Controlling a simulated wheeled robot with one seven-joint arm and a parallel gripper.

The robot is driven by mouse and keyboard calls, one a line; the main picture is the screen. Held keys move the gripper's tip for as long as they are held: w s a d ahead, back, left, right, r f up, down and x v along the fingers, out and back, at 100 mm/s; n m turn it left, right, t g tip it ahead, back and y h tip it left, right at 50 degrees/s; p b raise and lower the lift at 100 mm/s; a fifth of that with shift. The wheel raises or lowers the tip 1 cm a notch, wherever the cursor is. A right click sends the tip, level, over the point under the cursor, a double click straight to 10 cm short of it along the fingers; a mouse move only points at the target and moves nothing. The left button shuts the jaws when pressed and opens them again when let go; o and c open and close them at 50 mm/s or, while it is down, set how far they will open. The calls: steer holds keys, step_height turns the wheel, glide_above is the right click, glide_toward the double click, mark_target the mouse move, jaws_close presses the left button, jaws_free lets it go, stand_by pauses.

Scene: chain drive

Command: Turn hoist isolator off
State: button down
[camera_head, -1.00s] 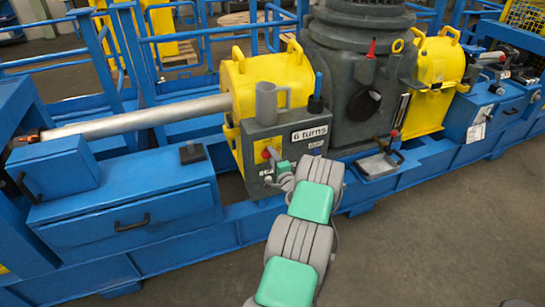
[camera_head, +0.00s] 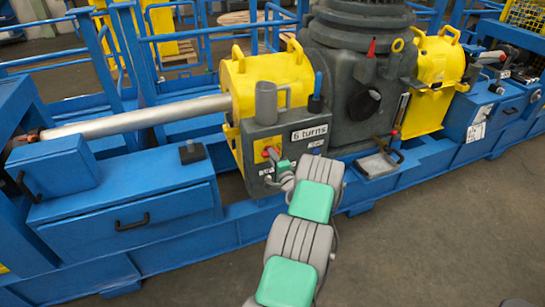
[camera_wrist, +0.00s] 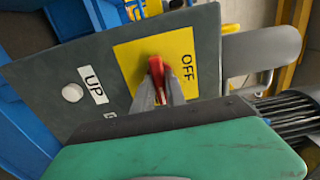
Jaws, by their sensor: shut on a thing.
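The hoist isolator has a red handle (camera_wrist: 156,68) on a yellow plate (camera_wrist: 188,45) marked OFF, fixed to a grey control box (camera_head: 285,142). In the head view the red handle (camera_head: 267,152) shows on the box's front left. My gripper (camera_wrist: 158,92) is shut on the handle, its two grey fingers on either side. In the wrist view the handle points roughly up the picture, with OFF to its right, reading downward. My gripper (camera_head: 274,163) is small in the head view, and its fingertips are hard to make out there.
A white button (camera_wrist: 72,93) beside an UP label (camera_wrist: 93,85) sits on the same panel. The box carries a "6 turns" sign (camera_head: 309,133) and a grey cylinder (camera_head: 266,103). A blue cabinet (camera_head: 125,215) stands left. Open floor lies in front.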

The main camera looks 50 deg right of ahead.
steer(key=shift+f+n+b, duration=0.2)
steer(key=shift+n+b, duration=0.1)
steer(key=shift+b, duration=0.2)
steer(key=n+b, duration=1.7)
steer(key=b, duration=1)
steer(key=shift+f, duration=0.1)
steer(key=shift+n, duration=0.3)
steer(key=c, duration=1.4)
jaws_free()
steer(key=shift+r, duration=0.25)
steer(key=shift+o, duration=0.2)
steer(key=v, duration=0.8)
steer(key=shift+p, duration=0.35)
